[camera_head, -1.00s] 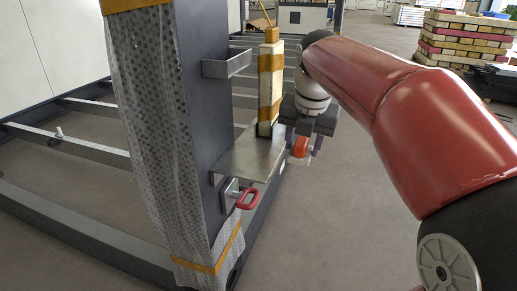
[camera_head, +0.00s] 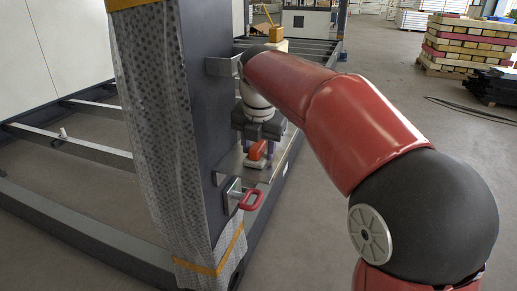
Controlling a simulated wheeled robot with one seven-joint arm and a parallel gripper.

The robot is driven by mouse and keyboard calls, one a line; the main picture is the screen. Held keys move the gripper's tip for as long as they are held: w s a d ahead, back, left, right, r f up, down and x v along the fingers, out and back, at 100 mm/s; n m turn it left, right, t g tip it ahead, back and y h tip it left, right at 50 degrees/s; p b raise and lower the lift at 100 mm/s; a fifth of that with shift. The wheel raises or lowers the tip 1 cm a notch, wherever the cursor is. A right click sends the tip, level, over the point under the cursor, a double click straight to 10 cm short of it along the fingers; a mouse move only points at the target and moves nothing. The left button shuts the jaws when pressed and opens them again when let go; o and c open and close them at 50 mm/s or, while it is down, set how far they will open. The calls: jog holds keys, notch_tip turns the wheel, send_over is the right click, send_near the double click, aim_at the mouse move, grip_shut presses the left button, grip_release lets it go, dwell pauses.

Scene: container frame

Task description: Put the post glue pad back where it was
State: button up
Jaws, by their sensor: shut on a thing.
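I cannot tell whether the piece touches the plate.
The post is wrapped in dotted film (camera_head: 150,130) with orange tape. A clamp with a red handle (camera_head: 250,199) sits just below the plate. Open floor (camera_head: 320,230) lies to the right.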

jog(key=o, duration=0.9)
